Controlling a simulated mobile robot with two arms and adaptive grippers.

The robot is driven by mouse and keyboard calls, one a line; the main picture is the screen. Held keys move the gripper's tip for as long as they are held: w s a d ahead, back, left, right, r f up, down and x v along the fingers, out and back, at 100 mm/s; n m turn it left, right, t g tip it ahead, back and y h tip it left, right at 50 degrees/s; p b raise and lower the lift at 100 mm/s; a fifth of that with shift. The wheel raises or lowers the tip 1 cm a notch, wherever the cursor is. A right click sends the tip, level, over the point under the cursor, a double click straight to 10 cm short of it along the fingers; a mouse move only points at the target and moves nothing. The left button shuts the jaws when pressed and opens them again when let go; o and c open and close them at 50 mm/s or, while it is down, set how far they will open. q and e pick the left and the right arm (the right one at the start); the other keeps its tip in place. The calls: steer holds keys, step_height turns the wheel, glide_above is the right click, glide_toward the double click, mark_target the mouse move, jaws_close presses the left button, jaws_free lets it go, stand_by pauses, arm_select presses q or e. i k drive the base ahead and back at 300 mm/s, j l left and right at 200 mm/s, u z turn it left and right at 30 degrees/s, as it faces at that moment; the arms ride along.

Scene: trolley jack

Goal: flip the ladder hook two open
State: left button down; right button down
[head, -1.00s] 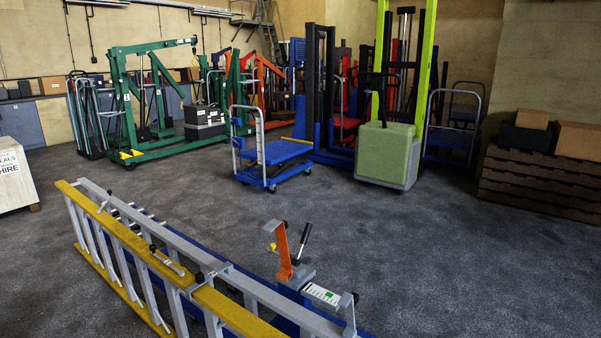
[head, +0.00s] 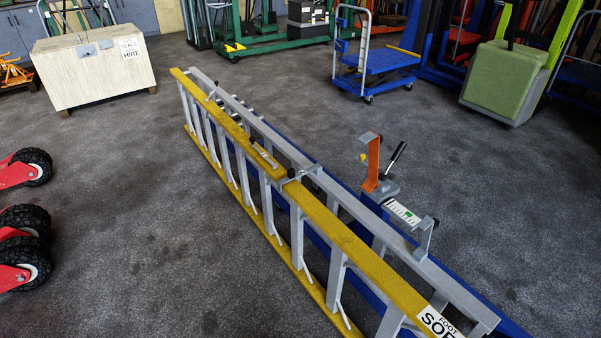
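A ladder with yellow and grey rails (head: 340,236) rests on its side across the middle of the head view. A small metal latch with dark ends (head: 263,155) sits on its yellow rail. A grey bracket with a black knob (head: 298,174) spans the two rails further along. An upright orange bracket with a grey top (head: 372,165) stands behind the ladder beside a black-handled lever (head: 397,155). A grey bracket with a dark knob (head: 425,236) is to its right. I cannot tell which fitting is hook two or whether it is open. Neither gripper is in view.
Long blue beams (head: 470,312) run along the ladder. A wooden cabinet (head: 92,75) stands at the back left, and red-framed black wheels (head: 25,225) are at the left edge. A blue trolley (head: 375,75) and green-covered machine (head: 505,82) stand behind.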

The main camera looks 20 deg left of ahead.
mark_target(317, 168)
steer(key=i+j, duration=0.15)
steer(key=j, duration=0.25)
steer(key=i+j+u, duration=0.1)
steer(key=j, duration=0.35)
steer(key=i+j, duration=0.15)
steer(key=j, duration=0.25)
steer(key=i+j+u, duration=0.15)
steer(key=j, duration=0.25)
steer(key=i+j, duration=0.15)
steer(key=j, duration=0.2)
steer(key=i+j+u, duration=0.1)
steer(key=j, duration=0.3)
steer(key=i+j, duration=0.25)
steer(key=i+j+u, duration=0.1)
steer(key=j, duration=0.4)
steer(key=i, duration=0.05)
